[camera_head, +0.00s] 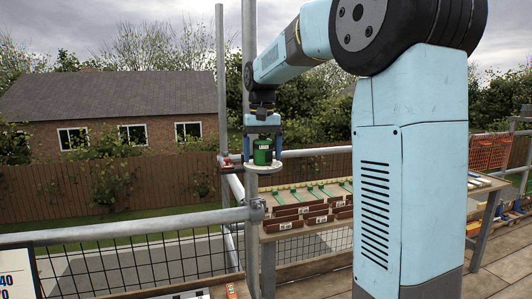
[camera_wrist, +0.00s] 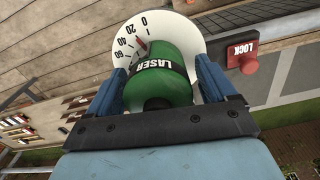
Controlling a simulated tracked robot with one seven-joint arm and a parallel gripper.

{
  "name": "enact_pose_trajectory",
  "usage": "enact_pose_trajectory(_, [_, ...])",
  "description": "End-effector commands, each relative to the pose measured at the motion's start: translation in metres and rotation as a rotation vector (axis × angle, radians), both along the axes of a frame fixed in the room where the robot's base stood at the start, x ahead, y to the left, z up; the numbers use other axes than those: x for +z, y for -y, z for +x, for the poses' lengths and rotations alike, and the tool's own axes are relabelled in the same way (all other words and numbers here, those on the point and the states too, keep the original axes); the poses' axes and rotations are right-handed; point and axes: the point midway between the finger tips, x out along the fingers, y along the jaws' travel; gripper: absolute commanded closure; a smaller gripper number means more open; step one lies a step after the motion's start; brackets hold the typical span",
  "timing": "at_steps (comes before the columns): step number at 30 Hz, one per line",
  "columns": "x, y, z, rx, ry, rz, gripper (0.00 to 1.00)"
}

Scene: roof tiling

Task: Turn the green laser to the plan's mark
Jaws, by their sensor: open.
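The green laser (camera_head: 262,152) stands on a round white dial (camera_head: 264,169) at the railing post. A red knob marked LOCK (camera_wrist: 243,58) sits beside the dial.
A board with the numbers 40 and 70 (camera_head: 14,280) is cut off at the lower left. Metal railing (camera_head: 130,232) runs below and beside the laser. A bench (camera_head: 300,228) with brown tiles and green-handled items stands to the right.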

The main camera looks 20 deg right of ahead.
Motion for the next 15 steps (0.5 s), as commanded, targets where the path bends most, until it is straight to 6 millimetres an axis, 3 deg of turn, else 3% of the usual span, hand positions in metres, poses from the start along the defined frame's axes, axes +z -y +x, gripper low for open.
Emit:
enact_pose_trajectory(5, [0.015,0.0,0.001,0.0,0.002,0.0,0.16])
enact_pose_trajectory(15, [0.08,-0.001,0.001,0.0,0.004,0.001,0.16])
